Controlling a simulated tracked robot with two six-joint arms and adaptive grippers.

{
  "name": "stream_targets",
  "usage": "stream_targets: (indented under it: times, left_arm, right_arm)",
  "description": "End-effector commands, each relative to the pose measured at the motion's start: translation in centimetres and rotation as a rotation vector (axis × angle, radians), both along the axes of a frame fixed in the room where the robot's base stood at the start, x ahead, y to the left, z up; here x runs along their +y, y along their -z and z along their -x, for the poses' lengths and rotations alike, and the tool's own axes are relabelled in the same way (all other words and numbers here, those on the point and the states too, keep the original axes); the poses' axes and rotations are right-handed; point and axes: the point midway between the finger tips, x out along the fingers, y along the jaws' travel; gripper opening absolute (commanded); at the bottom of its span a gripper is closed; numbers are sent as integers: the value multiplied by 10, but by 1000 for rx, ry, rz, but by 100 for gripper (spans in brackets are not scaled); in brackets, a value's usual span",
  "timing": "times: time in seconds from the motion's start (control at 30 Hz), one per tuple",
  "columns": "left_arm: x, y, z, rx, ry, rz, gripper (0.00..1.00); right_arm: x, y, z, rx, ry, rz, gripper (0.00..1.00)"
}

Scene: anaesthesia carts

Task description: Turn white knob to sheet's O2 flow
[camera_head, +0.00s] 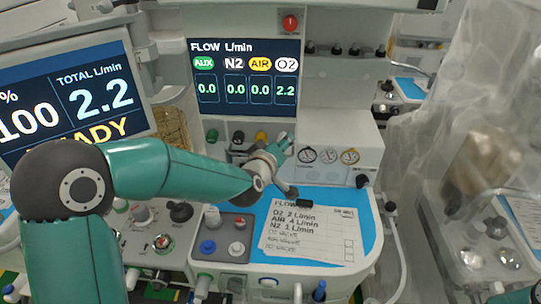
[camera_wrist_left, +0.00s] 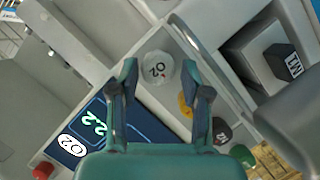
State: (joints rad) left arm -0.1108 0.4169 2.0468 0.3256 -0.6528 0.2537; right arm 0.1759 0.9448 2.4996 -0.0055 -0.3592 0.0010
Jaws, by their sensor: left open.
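The white O2 knob (camera_wrist_left: 158,68) is between the two fingers of my left gripper (camera_wrist_left: 160,66) in the left wrist view. The fingers are open, one on each side, with a narrow gap visible to the knob. In the head view my left gripper (camera_head: 280,147) is at the right end of the knob row and hides most of the white knob. The flow display (camera_head: 245,78) reads O2 2.2 and 0.0 for AUX, N2 and AIR. The paper sheet (camera_head: 335,240) reads O2 2, AIR 4 and N2 1 L/min.
A yellow knob (camera_wrist_left: 185,105), a black knob (camera_wrist_left: 221,130) and a green knob (camera_wrist_left: 242,155) line up beside the white one. Three round gauges (camera_head: 328,156) sit right of my gripper. The monitor (camera_head: 75,95) reads total 2.2 L/min.

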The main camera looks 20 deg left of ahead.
Motion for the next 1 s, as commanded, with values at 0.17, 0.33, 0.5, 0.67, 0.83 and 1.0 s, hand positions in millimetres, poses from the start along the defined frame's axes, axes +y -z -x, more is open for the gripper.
stream_targets:
  times: [0.17,0.33,0.5,0.67,0.83,1.0]
  left_arm:
    - [0,-11,36,-1,1,0,48]
    - [1,-19,67,-1,0,0,48]
    - [1,-24,87,0,0,1,48]
    - [1,-24,93,2,-1,0,48]
    - [1,-24,93,2,-1,0,48]
    - [1,-25,93,2,-1,0,48]
  right_arm:
    - [0,0,0,0,0,0,40]
    - [0,0,0,0,0,0,40]
    - [0,0,0,0,0,0,40]
    - [0,0,0,0,0,0,40]
    - [0,0,0,0,0,0,40]
    - [0,1,0,0,0,0,40]
